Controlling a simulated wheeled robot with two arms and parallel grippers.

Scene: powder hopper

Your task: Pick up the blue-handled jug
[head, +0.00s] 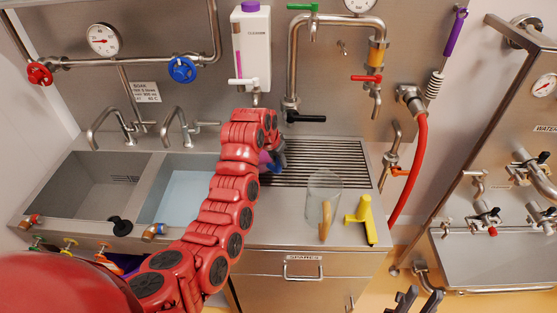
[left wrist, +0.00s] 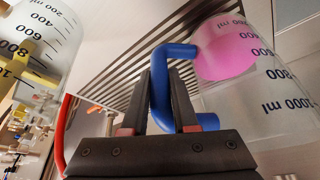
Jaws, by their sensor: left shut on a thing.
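The blue-handled jug (left wrist: 285,105) is clear with millilitre marks and holds something pink. It fills the right side of the left wrist view. My left gripper (left wrist: 168,95) is shut on its blue handle (left wrist: 160,88), one finger on each side. In the head view my red left arm covers most of the jug; only a small blue and purple patch (head: 272,160) shows by the drainer's left end. I cannot tell whether the jug touches the drainer. My right gripper (head: 418,301) is at the bottom right edge of the head view, its fingers apart and empty.
A clear jug (head: 323,182) with a tan handle stands on the counter right of the arm, beside a yellow tool (head: 362,218). The slatted drainer (head: 325,160) is mostly bare. Taps and a black-handled valve (head: 305,118) project above. Two sinks (head: 90,185) lie left.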

